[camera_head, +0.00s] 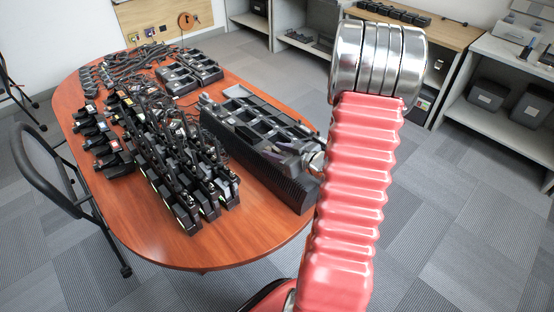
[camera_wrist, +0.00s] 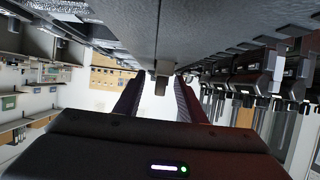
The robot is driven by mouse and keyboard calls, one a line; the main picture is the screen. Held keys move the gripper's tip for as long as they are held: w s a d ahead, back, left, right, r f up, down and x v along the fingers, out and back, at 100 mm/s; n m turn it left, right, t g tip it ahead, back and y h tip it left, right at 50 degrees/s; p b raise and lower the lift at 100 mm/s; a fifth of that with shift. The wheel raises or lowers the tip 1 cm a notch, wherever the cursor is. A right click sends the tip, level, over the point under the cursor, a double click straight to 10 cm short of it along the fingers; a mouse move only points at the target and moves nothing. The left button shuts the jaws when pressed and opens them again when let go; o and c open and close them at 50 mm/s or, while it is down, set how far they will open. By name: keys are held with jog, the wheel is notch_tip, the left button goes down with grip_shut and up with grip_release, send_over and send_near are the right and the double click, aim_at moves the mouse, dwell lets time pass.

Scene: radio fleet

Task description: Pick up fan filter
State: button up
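My gripper (camera_wrist: 160,80) shows in the wrist view with its two dark fingers apart and a gap between them. A small grey tab (camera_wrist: 161,87) shows in the gap; I cannot tell whether it is between the fingers or beyond them. In the head view my gripper (camera_head: 291,155) is low over the right end of a large black charger unit (camera_head: 262,168) with ribbed sides and rows of open bays. I cannot surely pick out the fan filter in either view; it may be a small part of this unit.
The oval wooden table (camera_head: 270,238) also holds rows of black radio chargers (camera_head: 180,170) and tangled cables. A black chair (camera_head: 60,185) stands at the left. Grey shelves (camera_head: 500,110) line the back right. Carpet floor is free right of the table.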

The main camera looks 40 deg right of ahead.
jog(key=shift+c, duration=0.6)
grip_shut()
jog(key=shift+r, duration=0.15)
jog(key=shift+r, duration=4.85)
